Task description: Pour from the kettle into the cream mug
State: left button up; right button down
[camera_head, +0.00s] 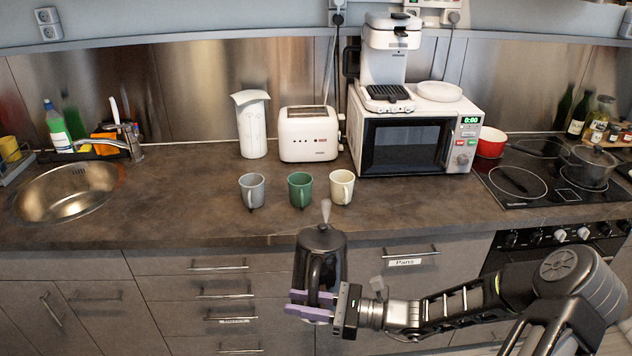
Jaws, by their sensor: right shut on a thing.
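The black kettle (318,246) is held by my right gripper (306,305), whose purple fingers are shut on its handle side. The kettle looks upright, in front of the counter's front edge, with its light-coloured top tip pointing up. The cream mug (341,187) stands upright on the counter, behind and slightly right of the kettle, apart from it. The inside of the mug is too small to make out. My left gripper is not in view.
A green mug (300,190) and a grey mug (252,191) stand left of the cream mug. Behind are a toaster (308,134), a white jug (251,125) and a microwave (408,146). The sink (68,192) is left, the hob (545,182) right. The counter front (180,222) is clear.

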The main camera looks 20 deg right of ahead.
aim_at(343, 191)
jog(key=i+j, duration=0.1)
jog(key=j, duration=0.6)
jog(key=j+z, duration=0.15)
jog(key=j, duration=0.55)
jog(key=i, duration=0.05)
